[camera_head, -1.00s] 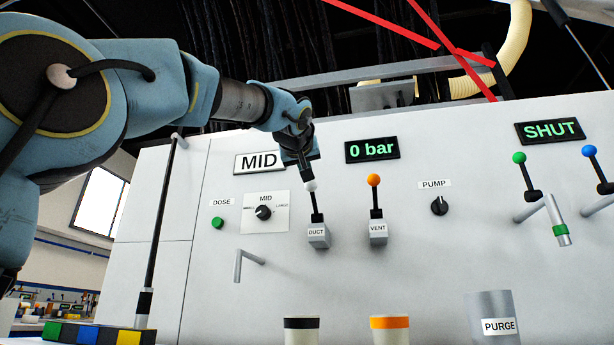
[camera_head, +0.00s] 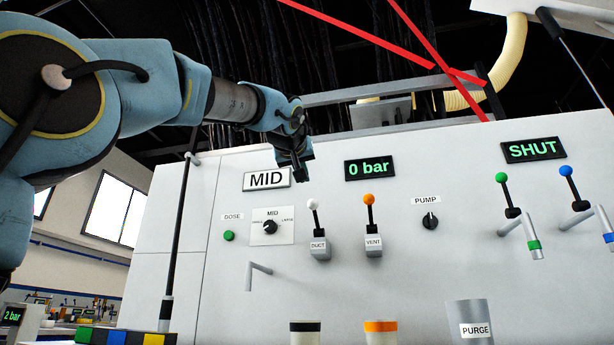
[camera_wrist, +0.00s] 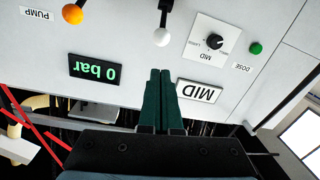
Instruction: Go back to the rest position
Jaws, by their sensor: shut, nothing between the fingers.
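My gripper (camera_head: 301,172) is shut and empty in front of the white panel, above the DUCT lever and between the MID display and the 0 bar display. In the wrist view its dark green fingers (camera_wrist: 162,76) lie side by side, close to the white ball of the DUCT lever. The DUCT lever (camera_head: 316,222) has a white knob and stands up, apart from the fingers. The VENT lever (camera_head: 371,219) with an orange knob is to its right, also up. My arm reaches in from the left.
The panel (camera_head: 400,270) carries a MID display (camera_head: 267,179), a 0 bar display (camera_head: 370,169), a SHUT display (camera_head: 533,150), a dose button (camera_head: 229,236) and a PUMP knob (camera_head: 430,221). Green (camera_head: 507,193) and blue levers (camera_head: 573,188) stand right. A PURGE cylinder (camera_head: 470,312) and two banded cups are below.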

